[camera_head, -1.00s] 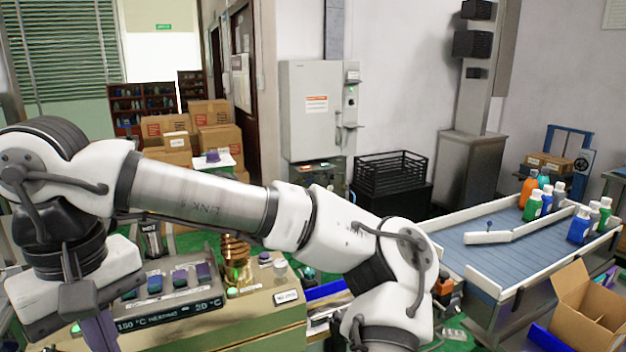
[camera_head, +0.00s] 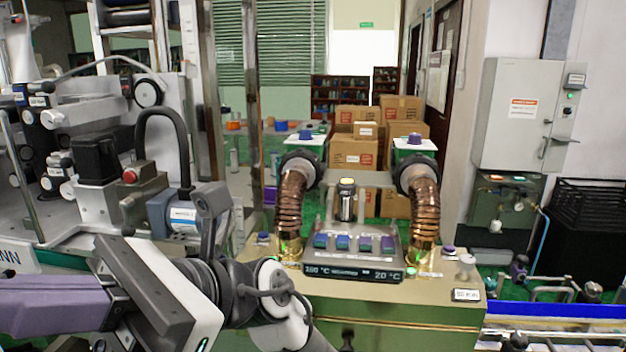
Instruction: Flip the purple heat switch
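A control panel (camera_head: 352,258) sits on the pale-topped green machine, between two copper hoses. It has a row of several small rocker switches, some teal and some purple; a purple switch (camera_head: 387,244) is at the right end. The display below reads about 150 °C and 20 °C; the switch labels are too small to read. My gripper (camera_head: 60,305), with a purple part, is at the lower left, pointing left and away from the panel. Its fingertips are cut off by the picture edge, so its opening is hidden. It touches no switch.
Copper hoses (camera_head: 292,205) and (camera_head: 425,212) rise on both sides of the panel, with a dark cylinder (camera_head: 346,200) behind it. A grey machine (camera_head: 165,195) crowds the left. The space above the panel's front looks clear.

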